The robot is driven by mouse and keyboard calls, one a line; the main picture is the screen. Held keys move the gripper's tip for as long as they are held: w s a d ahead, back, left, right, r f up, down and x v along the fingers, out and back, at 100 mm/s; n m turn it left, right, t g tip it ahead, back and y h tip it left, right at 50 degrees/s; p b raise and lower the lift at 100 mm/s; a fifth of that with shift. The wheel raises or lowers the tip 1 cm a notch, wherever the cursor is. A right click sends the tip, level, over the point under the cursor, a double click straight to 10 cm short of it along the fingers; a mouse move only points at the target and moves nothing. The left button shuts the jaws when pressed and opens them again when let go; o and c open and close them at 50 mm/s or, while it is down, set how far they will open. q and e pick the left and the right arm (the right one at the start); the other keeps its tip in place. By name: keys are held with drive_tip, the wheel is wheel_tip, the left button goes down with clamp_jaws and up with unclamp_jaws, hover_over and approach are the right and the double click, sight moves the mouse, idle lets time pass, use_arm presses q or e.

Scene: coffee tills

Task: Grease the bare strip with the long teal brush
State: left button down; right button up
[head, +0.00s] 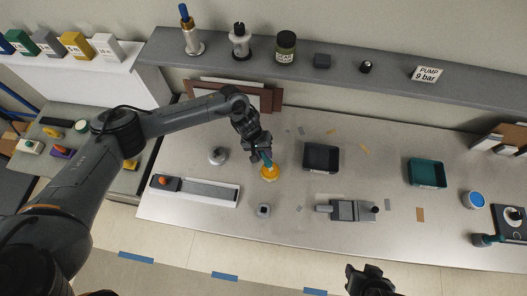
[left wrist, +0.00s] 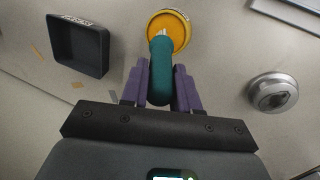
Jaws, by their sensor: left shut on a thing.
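My left gripper (head: 262,150) is shut on the teal brush (head: 266,160), whose handle (left wrist: 160,75) stands between the purple finger pads in the left wrist view. The brush points down, and its pale bristles overlap the orange-yellow grease in a round pot (head: 269,173). The pot also shows in the left wrist view (left wrist: 178,30); I cannot tell whether the bristles touch the grease. A long grey strip (head: 205,190) lies on a white base at the front left, with a dark block and orange knob at its left end. My right gripper (head: 370,282) is at the bottom edge, away from the table.
A black tray (head: 321,158) stands right of the pot, and a round metal piece (head: 218,155) left of it. A small grey part (head: 263,211) and a grey device (head: 353,210) lie in front. A teal tray (head: 427,172) and blue-topped tub (head: 474,199) stand farther right.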

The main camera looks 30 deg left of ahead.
use_arm(q)
drive_tip(key=shift+f, duration=0.6)
idle(0.7)
idle(0.5)
idle(1.1)
drive_tip(key=shift+f, duration=0.1)
idle(0.4)
wheel_tip(320, 180, up, 3)
drive_tip(key=p, duration=0.3)
drive_tip(key=shift+f, duration=0.1)
drive_tip(key=shift+r, duration=2.15)
